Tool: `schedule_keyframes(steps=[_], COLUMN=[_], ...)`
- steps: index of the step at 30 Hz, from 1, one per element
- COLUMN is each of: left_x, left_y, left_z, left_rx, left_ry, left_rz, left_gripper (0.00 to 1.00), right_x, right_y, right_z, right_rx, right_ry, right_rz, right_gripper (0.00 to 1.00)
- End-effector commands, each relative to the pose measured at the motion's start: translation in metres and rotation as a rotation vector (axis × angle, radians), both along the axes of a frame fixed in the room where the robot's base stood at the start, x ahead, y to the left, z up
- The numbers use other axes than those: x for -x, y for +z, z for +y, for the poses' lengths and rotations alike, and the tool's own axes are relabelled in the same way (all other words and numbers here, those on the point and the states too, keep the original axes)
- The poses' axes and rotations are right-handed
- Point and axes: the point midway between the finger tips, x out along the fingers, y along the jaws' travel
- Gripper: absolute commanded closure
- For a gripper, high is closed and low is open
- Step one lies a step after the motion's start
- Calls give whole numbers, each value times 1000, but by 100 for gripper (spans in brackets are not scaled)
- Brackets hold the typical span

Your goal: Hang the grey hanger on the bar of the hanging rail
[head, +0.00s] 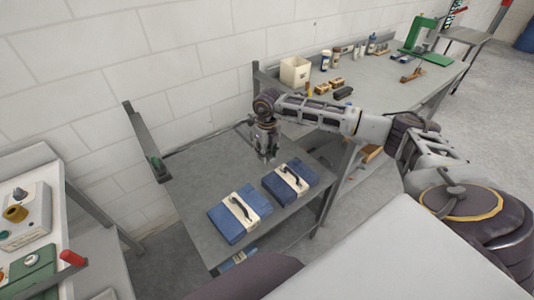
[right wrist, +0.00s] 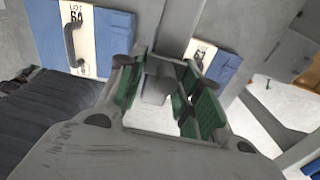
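I cannot make out a grey hanger in either view. I also cannot identify a hanging rail for certain; a slanted grey metal bar (head: 143,135) stands against the wall at the left of the head view. My right gripper (head: 267,157) points down over the low grey table, behind the two blue cases. In the right wrist view its green-padded fingers (right wrist: 163,98) are spread apart. A small grey rounded shape shows between them, and I cannot tell what it is. My left gripper is not in view.
Two blue cases with black handles, the left one (head: 224,221) and the right one (head: 305,173), lie on the low grey table (head: 190,190). A longer bench (head: 390,83) at the back holds a cream bin (head: 295,71) and bottles. A control box (head: 28,217) is at left.

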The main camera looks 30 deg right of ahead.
Motion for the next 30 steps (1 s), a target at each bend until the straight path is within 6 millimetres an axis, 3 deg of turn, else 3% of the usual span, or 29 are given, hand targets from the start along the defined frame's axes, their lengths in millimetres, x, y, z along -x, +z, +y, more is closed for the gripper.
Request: schedule_keyframes(steps=[3, 9, 17, 23, 30], left_x=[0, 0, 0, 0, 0], left_y=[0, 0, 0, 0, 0], left_z=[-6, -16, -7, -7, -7], left_rx=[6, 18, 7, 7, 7], left_ry=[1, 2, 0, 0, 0], left_rz=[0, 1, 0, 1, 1], left_gripper=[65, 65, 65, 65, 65], right_x=[0, 0, 0, 0, 0], right_y=[0, 0, 4, 22, 56], right_z=[0, 0, 0, 0, 0], right_rx=[0, 0, 0, -1, 0], right_ry=[0, 0, 0, 0, 0], right_rz=[0, 1, 0, -2, -2], right_gripper=[48, 48, 48, 48, 48])
